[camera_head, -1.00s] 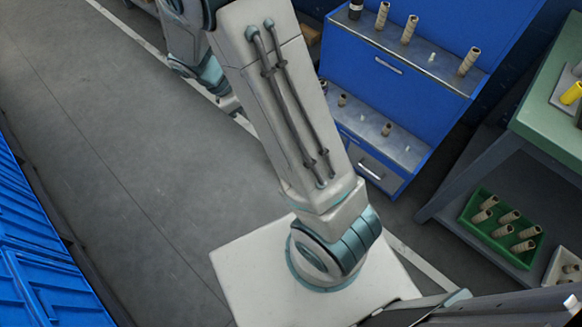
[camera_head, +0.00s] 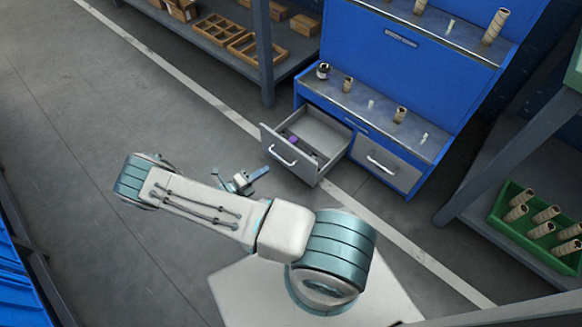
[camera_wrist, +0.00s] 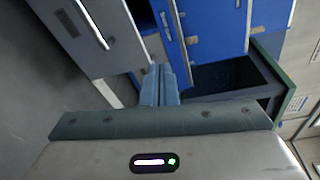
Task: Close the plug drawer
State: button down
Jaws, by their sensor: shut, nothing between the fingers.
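A grey drawer (camera_head: 289,160) stands pulled out at the lower left of the blue cabinet, with a bar handle on its front. A small purple item and other dark items lie inside it. The drawer on its right (camera_head: 383,163) is shut. My gripper (camera_head: 262,173) is shut and empty, in front of the open drawer's front and a little to its left, apparently apart from it. In the wrist view my shut fingers (camera_wrist: 160,80) point toward the cabinet. A grey drawer front with a handle (camera_wrist: 85,32) is at the upper left there.
The blue cabinet (camera_head: 400,65) carries spools and small bottles on its ledges. A shelf with wooden trays (camera_head: 225,35) stands behind at the left. A green bin of spools (camera_head: 510,228) sits at the right. The floor left of the drawer is clear.

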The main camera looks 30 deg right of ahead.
notch_tip(320, 180, down, 7)
jog(key=n+t+b, duration=0.2)
jog(key=n, duration=0.2)
jog(key=b, duration=0.4)
send_near(297, 153)
jog(key=shift+t, duration=0.3)
jog(key=x, duration=0.5)
jog(key=shift+s+d+f, duration=0.15)
jog(key=shift+d+f, duration=0.1)
jog(key=shift+d, duration=0.15)
jog(key=shift+w+d+r, duration=0.15)
jog(key=shift+w+d, duration=0.1)
jog(key=shift+d, duration=0.3)
